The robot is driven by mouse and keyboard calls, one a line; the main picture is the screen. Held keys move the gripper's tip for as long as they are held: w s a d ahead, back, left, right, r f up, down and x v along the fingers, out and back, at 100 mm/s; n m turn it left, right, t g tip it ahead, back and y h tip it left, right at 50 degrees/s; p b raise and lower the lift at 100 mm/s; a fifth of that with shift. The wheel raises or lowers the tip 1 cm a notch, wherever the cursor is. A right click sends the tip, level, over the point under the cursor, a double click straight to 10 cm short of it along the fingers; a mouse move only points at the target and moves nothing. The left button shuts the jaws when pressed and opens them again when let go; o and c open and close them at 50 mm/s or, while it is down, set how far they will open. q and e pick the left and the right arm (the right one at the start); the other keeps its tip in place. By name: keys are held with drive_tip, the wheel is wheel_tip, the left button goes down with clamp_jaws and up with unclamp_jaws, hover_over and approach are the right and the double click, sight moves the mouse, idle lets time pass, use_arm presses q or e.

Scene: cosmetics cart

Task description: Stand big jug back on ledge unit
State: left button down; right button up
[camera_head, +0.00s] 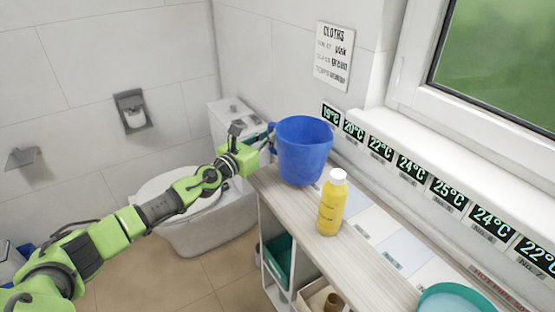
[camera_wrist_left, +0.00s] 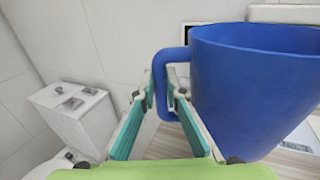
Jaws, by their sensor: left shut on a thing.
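The big blue jug (camera_head: 302,152) is upright over the far end of the ledge unit (camera_head: 352,270). I cannot tell whether its base touches the top. My left gripper (camera_head: 268,139) comes in from the left and is shut on the jug's handle. In the left wrist view, the jug (camera_wrist_left: 255,85) fills the right side. Its handle (camera_wrist_left: 159,70) runs down between the fingers of the left gripper (camera_wrist_left: 161,92). My right gripper is in neither view.
A yellow bottle (camera_head: 331,208) with a white cap stands on the ledge just nearer than the jug. A teal bowl (camera_head: 455,299) is at the near end. The wall with temperature displays (camera_head: 411,168) borders the right side. A toilet (camera_head: 190,215) stands at the left.

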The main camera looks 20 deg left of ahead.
sight(271, 148)
use_arm(q)
drive_tip(key=shift+f, duration=0.45)
drive_tip(key=shift+w+f, duration=0.15)
drive_tip(key=shift+f, duration=0.1)
wheel_tip(271, 148, down, 3)
drive_tip(key=b, duration=0.3)
drive_tip(key=shift+f, duration=0.25)
drive_tip(key=shift+r, duration=0.1)
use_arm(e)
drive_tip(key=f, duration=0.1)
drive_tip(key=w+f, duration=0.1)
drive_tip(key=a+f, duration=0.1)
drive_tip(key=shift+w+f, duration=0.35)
use_arm(q)
drive_tip(key=shift+f, duration=0.2)
drive_tip(key=c, duration=2.1)
unclamp_jaws()
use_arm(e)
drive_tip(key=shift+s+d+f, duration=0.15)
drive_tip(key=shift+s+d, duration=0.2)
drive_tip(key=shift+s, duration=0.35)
